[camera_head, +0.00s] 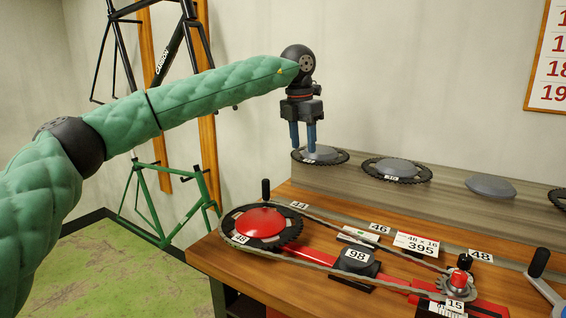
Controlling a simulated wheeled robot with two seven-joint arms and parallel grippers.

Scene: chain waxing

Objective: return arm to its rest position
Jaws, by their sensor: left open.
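My left arm (200,98) comes in from the left, padded in green, and reaches across the middle of the view. My left gripper (303,146) points down with its two blue fingers apart and nothing between them. Its fingertips show in front of or just above the leftmost chainring (338,157) on the grey ledge; I cannot tell whether they touch it. My right gripper is not in view.
Below, on the wooden bench (225,262), a chain (330,265) runs around a large chainring with a red hub (260,223) and a small sprocket (457,283). A black crank handle (540,263) rises at right. The grey ledge (440,205) holds several discs. Bike frames hang at left.

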